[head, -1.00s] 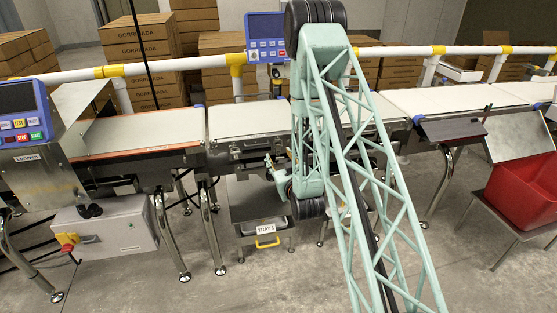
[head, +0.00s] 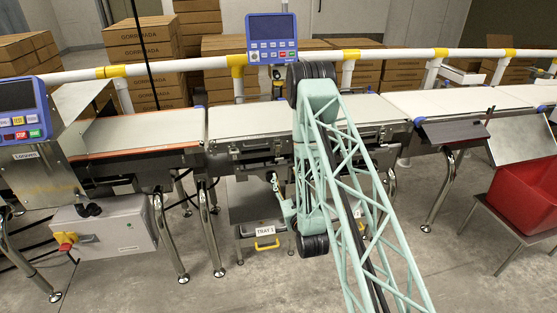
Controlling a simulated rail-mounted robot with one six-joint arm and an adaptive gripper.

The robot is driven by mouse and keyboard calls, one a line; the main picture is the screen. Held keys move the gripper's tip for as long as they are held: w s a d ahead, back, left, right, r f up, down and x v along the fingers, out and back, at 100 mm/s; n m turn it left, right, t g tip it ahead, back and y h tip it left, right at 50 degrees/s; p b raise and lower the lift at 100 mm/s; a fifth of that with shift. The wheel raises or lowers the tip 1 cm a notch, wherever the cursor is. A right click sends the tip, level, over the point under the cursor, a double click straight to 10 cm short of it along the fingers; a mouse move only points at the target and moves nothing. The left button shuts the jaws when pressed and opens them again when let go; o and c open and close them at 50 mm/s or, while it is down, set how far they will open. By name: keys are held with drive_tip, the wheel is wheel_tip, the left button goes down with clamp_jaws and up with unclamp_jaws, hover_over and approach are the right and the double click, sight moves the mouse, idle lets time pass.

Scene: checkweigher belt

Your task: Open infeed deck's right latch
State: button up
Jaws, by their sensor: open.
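A pale belt deck (head: 250,119) sits left of my arm, with a dark front face carrying small fittings. I take it for the infeed deck, though no label shows. A small dark fitting (head: 279,144) at the right end of that face looks like the right latch; it is too small to tell whether it is open. Another fitting (head: 235,150) sits further left. My gripper (head: 273,179) is open, small in the picture, in front of and below the right end of the deck. It appears apart from the latch.
A drawer labelled TRAY 1 (head: 266,233) with a yellow handle is below the gripper. A blue control panel (head: 272,38) stands behind the deck at a white rail (head: 180,65). A red bin (head: 524,198) is at right. Floor in front is clear.

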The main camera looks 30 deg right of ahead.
sight(279, 158)
drive_tip(key=shift+w, duration=0.15)
drive_tip(key=x, duration=1.3)
drive_tip(key=shift+w, duration=0.25)
idle(0.3)
drive_tip(key=shift+c, duration=0.2)
drive_tip(key=c, duration=0.8)
